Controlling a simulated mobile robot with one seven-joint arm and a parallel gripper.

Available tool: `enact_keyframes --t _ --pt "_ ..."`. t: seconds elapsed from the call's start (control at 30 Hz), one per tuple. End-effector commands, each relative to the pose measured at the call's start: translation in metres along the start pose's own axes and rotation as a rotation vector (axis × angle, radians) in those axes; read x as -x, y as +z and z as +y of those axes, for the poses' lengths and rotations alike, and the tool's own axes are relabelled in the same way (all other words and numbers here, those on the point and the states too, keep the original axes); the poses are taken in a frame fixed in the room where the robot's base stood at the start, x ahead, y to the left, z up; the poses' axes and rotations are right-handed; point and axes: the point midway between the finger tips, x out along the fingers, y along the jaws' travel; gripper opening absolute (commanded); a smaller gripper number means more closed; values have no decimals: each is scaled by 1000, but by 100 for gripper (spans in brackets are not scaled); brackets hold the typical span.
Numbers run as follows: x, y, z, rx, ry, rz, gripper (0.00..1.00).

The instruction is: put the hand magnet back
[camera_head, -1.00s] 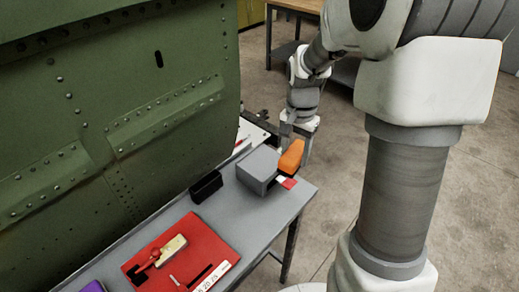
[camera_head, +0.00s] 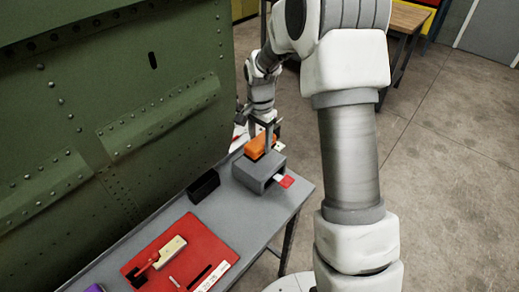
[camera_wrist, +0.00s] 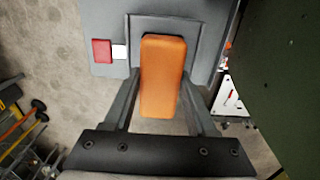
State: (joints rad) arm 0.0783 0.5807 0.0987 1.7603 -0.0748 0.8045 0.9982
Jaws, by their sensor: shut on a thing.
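The hand magnet, seen as an orange block (camera_head: 257,146), is at my gripper (camera_head: 268,138), at the back edge of a grey box (camera_head: 259,171) on the bench. In the wrist view the orange block (camera_wrist: 162,78) lies lengthwise between my two grey fingers, which are shut on it. The grey box (camera_wrist: 205,45) is just beyond it in that view. Whether the block touches the box I cannot tell. The box has a dark opening at its front in the head view.
A black holder (camera_head: 203,186) and a red mat (camera_head: 207,246) with tools lie on the grey bench (camera_head: 245,217). The green fuselage skin (camera_head: 110,110) stands close on the left.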

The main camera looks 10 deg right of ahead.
Motion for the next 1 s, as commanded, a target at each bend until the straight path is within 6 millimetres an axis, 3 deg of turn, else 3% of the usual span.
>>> enact_keyframes --t 0.17,0.4,0.77,0.8,0.93,1.0 --pt "-9 0 -3 -1 2 -1 0" --pt "-40 0 -3 0 0 -1 0" --pt "-46 0 -3 0 -1 1 0" --pt "-46 0 -3 0 0 1 61" --pt "-45 0 -3 0 0 1 84" --pt "-45 0 -3 0 0 1 87"
